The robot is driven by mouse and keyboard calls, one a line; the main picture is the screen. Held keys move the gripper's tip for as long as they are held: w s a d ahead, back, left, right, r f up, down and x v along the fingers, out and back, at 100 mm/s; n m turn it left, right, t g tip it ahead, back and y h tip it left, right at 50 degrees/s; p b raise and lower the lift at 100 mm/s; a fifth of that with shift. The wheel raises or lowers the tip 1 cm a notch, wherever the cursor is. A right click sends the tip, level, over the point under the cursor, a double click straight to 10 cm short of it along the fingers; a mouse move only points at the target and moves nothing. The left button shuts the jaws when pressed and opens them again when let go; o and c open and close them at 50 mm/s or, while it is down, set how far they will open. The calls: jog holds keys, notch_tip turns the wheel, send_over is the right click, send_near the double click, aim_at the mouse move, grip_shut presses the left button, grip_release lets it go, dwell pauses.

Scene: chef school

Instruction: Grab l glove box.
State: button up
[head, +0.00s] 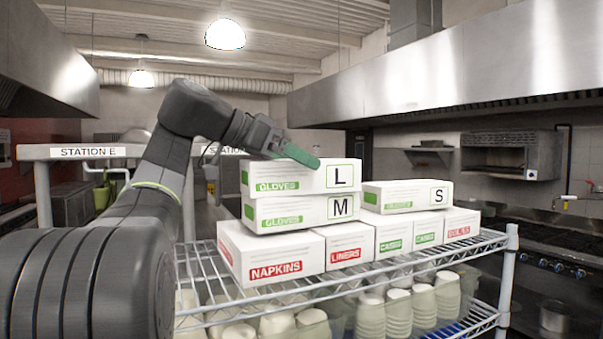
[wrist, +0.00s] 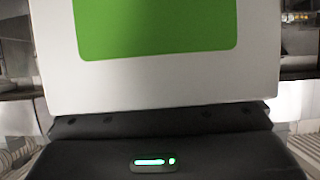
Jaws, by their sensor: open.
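The L glove box (head: 290,188) is white with a green "GLOVES" label and a boxed letter L. It lies on top of the M glove box (head: 290,219) in the head view. My gripper (head: 301,157) is open at the L box's top, with a green finger reaching over its upper face; the other finger is hidden. In the wrist view, a white box face with a green patch (wrist: 155,28), likely the L box, fills the area close in front of the dark gripper body. Whether the fingers touch the box cannot be told.
The S glove box (head: 405,202) lies to the right, apart from the L box. Boxes of napkins (head: 262,262), liners (head: 345,252) and others stand below on the wire shelf (head: 400,268). Cups fill the lower level. A steel hood (head: 450,65) hangs above right.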

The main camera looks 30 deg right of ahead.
jog(key=shift+d+f, duration=0.2)
jog(key=shift+d, duration=0.2)
jog(key=shift+c, duration=0.2)
jog(key=c, duration=1.1)
jog(key=shift+r, duration=0.15)
notch_tip(320, 180, up, 9)
jog(key=shift+w+r, duration=0.1)
jog(key=shift+r, duration=0.25)
